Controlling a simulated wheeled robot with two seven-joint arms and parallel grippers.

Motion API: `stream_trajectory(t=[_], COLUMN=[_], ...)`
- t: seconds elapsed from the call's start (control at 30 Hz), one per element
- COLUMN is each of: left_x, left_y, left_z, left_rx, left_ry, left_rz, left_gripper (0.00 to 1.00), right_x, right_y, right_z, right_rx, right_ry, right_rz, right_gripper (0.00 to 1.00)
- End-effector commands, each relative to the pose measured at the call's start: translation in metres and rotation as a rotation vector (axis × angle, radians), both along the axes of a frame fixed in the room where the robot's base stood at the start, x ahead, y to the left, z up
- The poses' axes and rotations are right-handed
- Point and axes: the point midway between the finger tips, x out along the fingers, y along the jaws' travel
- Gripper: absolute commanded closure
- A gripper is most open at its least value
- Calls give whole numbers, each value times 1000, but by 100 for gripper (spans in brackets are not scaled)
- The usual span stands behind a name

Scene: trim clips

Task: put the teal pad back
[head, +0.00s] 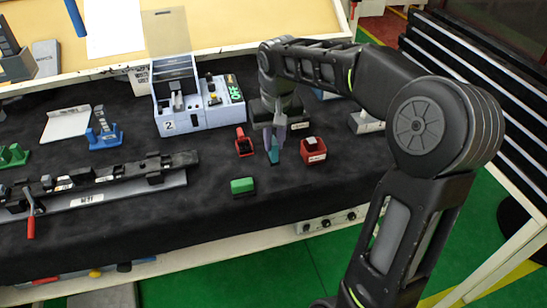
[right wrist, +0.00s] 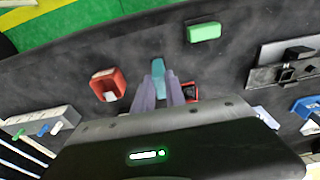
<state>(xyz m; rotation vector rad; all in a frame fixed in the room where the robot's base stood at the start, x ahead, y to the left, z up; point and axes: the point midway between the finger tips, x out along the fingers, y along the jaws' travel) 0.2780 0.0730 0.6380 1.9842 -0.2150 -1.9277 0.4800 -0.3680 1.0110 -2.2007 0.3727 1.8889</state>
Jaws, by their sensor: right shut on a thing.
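My right gripper (head: 274,136) points down over the black tabletop, shut on the teal pad (head: 274,155). In the right wrist view the teal pad (right wrist: 158,66) sticks out beyond the two grey-purple fingers (right wrist: 159,90). I cannot tell whether the pad's lower end touches the table. My left gripper is not in view.
A green block (head: 242,186) lies nearer the front edge. A grey-white machine marked 2 (head: 200,112) stands behind on the left. A long black rail fixture (head: 105,178) lies at left. The black mat (head: 330,190) is bare at front right.

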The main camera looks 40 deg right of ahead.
Motion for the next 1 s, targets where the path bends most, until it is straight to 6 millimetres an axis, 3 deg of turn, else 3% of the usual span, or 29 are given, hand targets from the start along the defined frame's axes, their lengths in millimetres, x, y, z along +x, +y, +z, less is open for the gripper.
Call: stream_trajectory(t=[0.1, 0.47, 0.73, 1.0], left_x=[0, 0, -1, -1], left_y=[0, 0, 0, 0], left_z=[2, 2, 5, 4], left_rx=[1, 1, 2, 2], left_ry=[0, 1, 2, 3], left_rz=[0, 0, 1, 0], left_gripper=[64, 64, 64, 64], right_x=[0, 0, 0, 0], right_y=[0, 0, 0, 0], right_z=[-13, -18, -50, -52], right_rx=[1, 0, 0, 0], right_ry=[2, 1, 1, -1], right_rz=[0, -1, 0, -1], right_gripper=[100, 100, 100, 100])
